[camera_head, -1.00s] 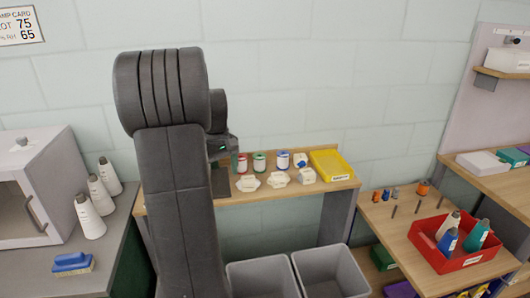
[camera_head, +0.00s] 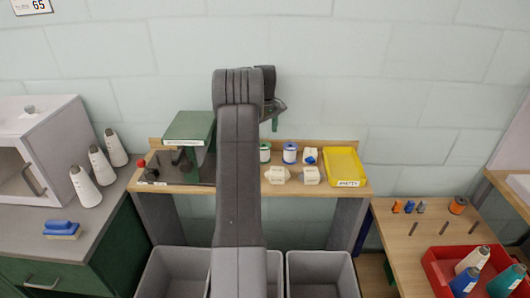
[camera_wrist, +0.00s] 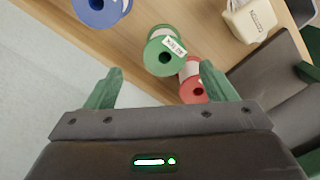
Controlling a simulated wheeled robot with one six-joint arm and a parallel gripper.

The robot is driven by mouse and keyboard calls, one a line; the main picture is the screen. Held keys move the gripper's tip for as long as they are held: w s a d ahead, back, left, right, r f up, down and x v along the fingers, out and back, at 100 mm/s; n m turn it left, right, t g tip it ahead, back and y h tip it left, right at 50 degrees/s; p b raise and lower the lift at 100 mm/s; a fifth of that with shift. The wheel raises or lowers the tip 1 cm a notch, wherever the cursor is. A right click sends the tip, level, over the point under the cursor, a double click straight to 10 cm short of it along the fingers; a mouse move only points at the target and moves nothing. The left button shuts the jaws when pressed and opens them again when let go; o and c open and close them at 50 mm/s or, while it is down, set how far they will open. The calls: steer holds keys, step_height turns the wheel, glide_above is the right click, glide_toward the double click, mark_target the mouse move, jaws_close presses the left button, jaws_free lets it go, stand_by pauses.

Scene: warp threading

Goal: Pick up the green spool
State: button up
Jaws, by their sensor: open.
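The green spool (camera_head: 265,152) stands upright on the wooden bench, just right of my arm. In the wrist view the green spool (camera_wrist: 158,58) carries a white label and lies between and beyond my green fingertips. My gripper (camera_wrist: 158,75) is open and empty. In the head view my gripper (camera_head: 274,118) hangs above the bench near the green spool, apart from it. A red spool (camera_wrist: 193,82) sits close beside the green one in the wrist view, partly behind a finger. My arm hides it in the head view.
A blue spool (camera_head: 289,153) stands right of the green one. Cream blocks (camera_head: 277,174) sit in front, and a yellow tray (camera_head: 343,167) at the right. A green-topped machine (camera_head: 190,127) stands left of my arm. Grey bins (camera_head: 320,273) are below the bench.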

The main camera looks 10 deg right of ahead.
steer(key=shift+a+f+p, duration=0.15)
steer(key=shift+f+p, duration=0.35)
steer(key=shift+f, duration=1.65)
steer(key=shift+a+f+p, duration=0.15)
steer(key=shift+f+p, duration=0.3)
steer(key=shift+f, duration=1.7)
steer(key=c, duration=1.1)
